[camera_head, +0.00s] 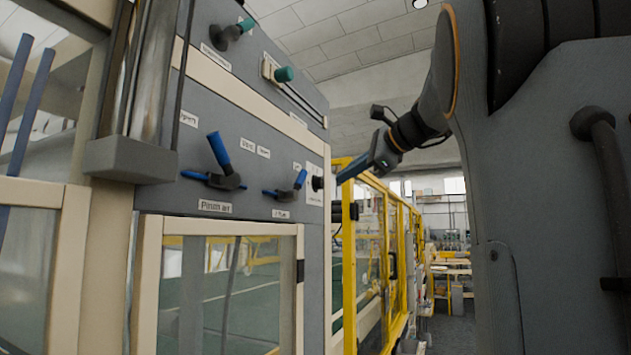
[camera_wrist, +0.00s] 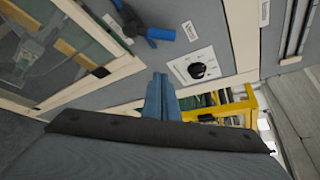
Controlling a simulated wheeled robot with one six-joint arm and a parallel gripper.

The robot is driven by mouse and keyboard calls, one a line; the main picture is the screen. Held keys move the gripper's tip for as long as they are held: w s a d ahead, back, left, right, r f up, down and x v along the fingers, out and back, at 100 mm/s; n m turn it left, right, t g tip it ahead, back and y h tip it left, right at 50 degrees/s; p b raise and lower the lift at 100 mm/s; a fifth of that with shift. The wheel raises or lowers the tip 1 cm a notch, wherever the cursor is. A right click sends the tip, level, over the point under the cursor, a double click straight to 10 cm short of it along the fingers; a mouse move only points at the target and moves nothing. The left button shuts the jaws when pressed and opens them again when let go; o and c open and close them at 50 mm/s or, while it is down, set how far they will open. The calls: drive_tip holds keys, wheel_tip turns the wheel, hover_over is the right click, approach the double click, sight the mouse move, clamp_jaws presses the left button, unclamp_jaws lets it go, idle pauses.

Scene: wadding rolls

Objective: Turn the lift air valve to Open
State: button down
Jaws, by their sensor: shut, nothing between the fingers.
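The valve at the right of the grey panel (camera_head: 286,190), over a small label too small to read surely, has a blue handle tilted up to the right and another blue part to its left. I take it as the lift air valve. In the wrist view a blue-handled valve (camera_wrist: 152,33) lies at the top, ahead of the fingers. My gripper (camera_head: 342,178) is right of the panel, apart from the valve, its blue fingers pointing down left. In the wrist view my gripper (camera_wrist: 160,78) is shut and empty, below the valve.
A larger blue-handled valve (camera_head: 222,165) is to the left. A black knob (camera_head: 318,183) on a white plate lies between the right valve and my gripper. Two teal-knobbed controls (camera_head: 283,74) are above. Yellow framing (camera_head: 349,270) stands behind; windowed doors (camera_head: 215,285) are below.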

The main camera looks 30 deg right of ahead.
drive_tip(key=shift+w, duration=0.1)
drive_tip(key=w+a+p, duration=0.3)
drive_tip(key=w+a, duration=0.2)
drive_tip(key=w, duration=0.3)
drive_tip(key=shift+f+p, duration=0.35)
drive_tip(key=shift+f, duration=0.05)
drive_tip(key=shift+s+b, duration=0.15)
drive_tip(key=shift+b, duration=0.3)
